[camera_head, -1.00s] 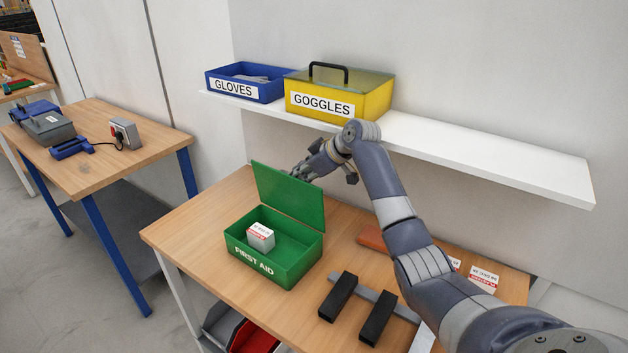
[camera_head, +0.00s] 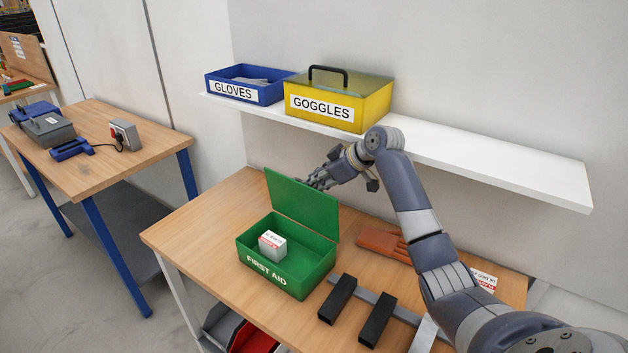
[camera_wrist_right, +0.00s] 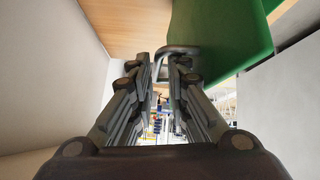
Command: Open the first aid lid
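The green first aid box (camera_head: 283,277) stands on the wooden table, its lid (camera_head: 302,207) raised about upright at the back. A small white box (camera_head: 272,245) lies inside. My right gripper (camera_head: 320,181) is behind the raised lid, against its outer face. In the right wrist view the green lid (camera_wrist_right: 222,35) is at upper right. A grey metal handle (camera_wrist_right: 178,50) sits between the close fingertips (camera_wrist_right: 160,72), which appear shut on it. The exact finger contact is hard to see. My left gripper is out of view.
A shelf (camera_head: 480,160) above holds a blue gloves bin (camera_head: 240,90) and a yellow goggles box (camera_head: 335,108).

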